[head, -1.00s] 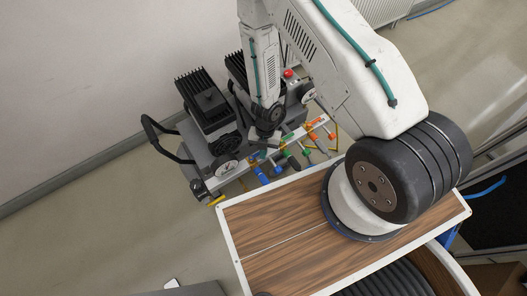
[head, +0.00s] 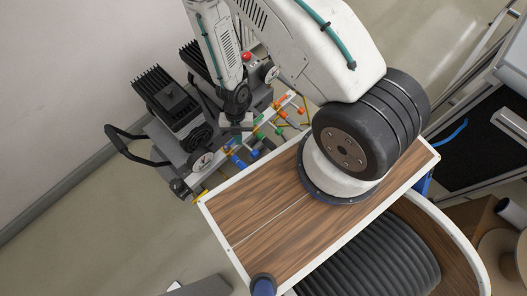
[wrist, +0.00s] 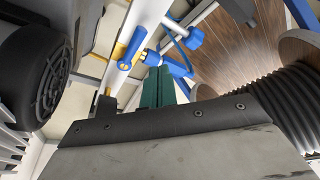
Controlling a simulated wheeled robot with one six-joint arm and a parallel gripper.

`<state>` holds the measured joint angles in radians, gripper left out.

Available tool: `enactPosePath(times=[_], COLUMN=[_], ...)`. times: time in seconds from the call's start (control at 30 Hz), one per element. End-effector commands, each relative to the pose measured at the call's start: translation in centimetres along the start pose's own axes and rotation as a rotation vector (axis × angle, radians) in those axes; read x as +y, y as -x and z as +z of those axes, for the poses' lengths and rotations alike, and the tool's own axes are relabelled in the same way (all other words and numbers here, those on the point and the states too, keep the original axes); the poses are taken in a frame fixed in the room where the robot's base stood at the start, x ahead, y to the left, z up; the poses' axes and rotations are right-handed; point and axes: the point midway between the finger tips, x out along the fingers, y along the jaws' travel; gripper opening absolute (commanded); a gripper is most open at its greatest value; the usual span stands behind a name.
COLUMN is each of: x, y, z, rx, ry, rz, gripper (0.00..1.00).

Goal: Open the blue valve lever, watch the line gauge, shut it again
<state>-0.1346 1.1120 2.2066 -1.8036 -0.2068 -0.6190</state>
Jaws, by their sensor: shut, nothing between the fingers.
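The blue valve lever (head: 237,161) sits at the left end of a row of coloured valves on the pale manifold, in the head view. In the wrist view the blue lever (wrist: 132,49) with its yellow bolt stands just beyond my fingertips, and a blue valve body with a round knob (wrist: 195,37) is to its right. My gripper (wrist: 158,86) has teal fingers, shut and empty, apparently apart from the lever. In the head view my gripper (head: 243,128) is above the valve row, partly hidden by my arm. A round gauge (head: 200,160) is left of the valves; its reading is too small to tell.
Green valves (head: 279,130) and orange valves (head: 280,101) continue the row to the right. A second gauge (head: 270,73) and a red button (head: 247,57) lie farther back. Black finned motors (head: 166,97) stand behind the valves.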

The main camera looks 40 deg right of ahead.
Motion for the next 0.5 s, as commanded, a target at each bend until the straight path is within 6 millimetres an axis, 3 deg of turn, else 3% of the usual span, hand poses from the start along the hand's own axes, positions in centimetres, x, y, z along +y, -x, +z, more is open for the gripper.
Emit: enactPosePath(times=[0.5], x=[-3.6], y=[-0.8], z=[-4.3], rx=[0.006], ry=[-0.003], rz=[-0.004], gripper=[0.00])
